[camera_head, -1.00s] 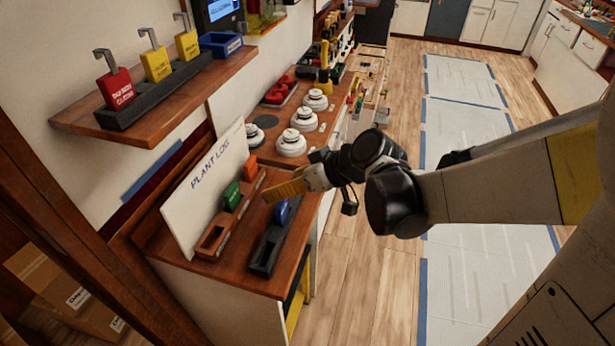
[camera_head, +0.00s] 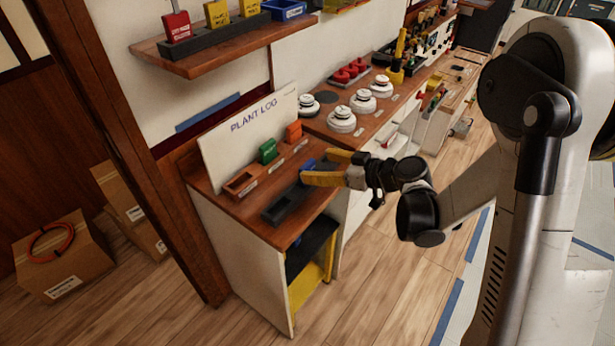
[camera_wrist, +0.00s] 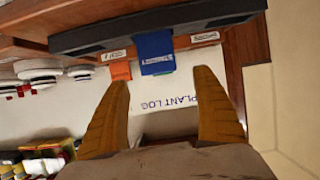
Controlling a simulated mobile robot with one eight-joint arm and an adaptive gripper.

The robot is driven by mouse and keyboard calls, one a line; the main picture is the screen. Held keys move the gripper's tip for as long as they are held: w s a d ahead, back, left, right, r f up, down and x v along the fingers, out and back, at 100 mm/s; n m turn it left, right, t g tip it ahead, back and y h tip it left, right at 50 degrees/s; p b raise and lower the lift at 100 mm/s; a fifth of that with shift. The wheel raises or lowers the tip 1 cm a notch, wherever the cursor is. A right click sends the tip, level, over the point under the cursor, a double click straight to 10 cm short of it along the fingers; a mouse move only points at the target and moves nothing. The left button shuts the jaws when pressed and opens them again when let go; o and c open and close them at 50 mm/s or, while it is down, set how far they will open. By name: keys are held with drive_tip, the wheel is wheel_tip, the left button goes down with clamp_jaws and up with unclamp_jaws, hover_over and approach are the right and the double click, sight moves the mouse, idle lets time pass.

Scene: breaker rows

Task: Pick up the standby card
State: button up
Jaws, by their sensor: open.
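A blue card (camera_head: 308,164) stands in a dark slotted tray (camera_head: 283,210) on the wooden counter. A green card (camera_head: 268,150) and an orange card (camera_head: 293,131) stand in a reddish-brown tray (camera_head: 241,184) behind. I cannot read which card is marked standby. My gripper (camera_head: 314,166) is open, with its yellow fingers at the blue card. In the wrist view, the blue card (camera_wrist: 155,53) shows between the fingertips and slightly beyond them, apart from both fingers. Nothing is held.
A white PLANT LOG board (camera_head: 250,128) stands behind the trays. White round devices (camera_head: 342,120) stand to the right on the counter. A wooden shelf (camera_head: 225,48) with red and yellow tags overhangs at upper left. Cardboard boxes (camera_head: 65,260) lie on the floor at left.

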sight(307, 164)
drive_tip(key=b+x, duration=0.1)
drive_tip(key=x, duration=0.3)
drive_tip(key=shift+w+a+f+b, duration=0.2)
drive_tip(key=shift+a+f+b, duration=0.05)
drive_tip(key=shift+f+b, duration=0.15)
drive_tip(key=shift+r, duration=0.15)
drive_tip(key=c, duration=1.3)
drive_tip(key=shift+o, duration=0.2)
drive_tip(key=shift+r, duration=0.1)
